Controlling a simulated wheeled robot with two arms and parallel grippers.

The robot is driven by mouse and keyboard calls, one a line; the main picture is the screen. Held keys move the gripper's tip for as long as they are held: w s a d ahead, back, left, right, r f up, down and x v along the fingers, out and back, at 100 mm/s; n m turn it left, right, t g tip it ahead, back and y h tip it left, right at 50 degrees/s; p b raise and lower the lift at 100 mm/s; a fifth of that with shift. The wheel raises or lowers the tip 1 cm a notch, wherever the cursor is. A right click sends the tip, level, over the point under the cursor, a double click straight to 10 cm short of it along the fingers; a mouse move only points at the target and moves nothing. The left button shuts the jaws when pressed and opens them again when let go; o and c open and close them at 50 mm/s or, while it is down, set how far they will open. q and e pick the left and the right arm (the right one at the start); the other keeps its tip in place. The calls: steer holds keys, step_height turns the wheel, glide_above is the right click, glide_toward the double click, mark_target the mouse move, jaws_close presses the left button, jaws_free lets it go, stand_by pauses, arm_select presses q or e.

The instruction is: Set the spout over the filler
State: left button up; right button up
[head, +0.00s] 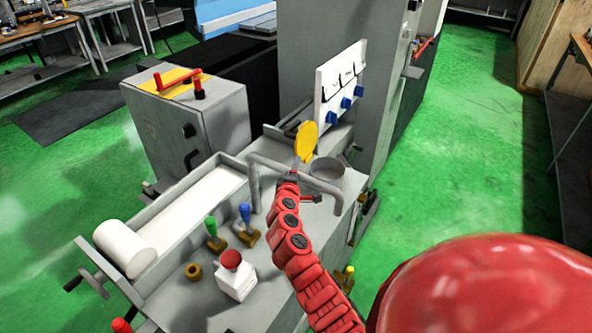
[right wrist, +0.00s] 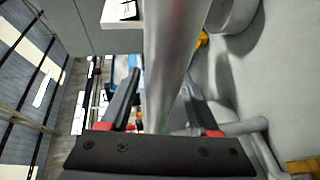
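The spout (head: 318,184) is a bent grey pipe above the machine's top, with downturned ends at left and right. The filler appears to be the round grey cup (head: 328,169), just behind the spout's right part; the spout looks beside it rather than over it. A yellow round flap (head: 306,142) stands upright behind the pipe. My right gripper (right wrist: 160,78) has its fingers on both sides of a grey pipe (right wrist: 172,45), with a gap visible on the left side. In the head view my red right arm hides its fingertips. My left gripper is not in view.
The grey machine top (head: 260,290) carries green (head: 211,226) and blue (head: 245,213) levers and a red button (head: 231,259). A white panel with blue knobs (head: 345,103) stands behind the cup. A grey cabinet (head: 215,125) is at left. Green floor is open at right.

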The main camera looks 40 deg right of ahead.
jaws_close()
stand_by(1.2)
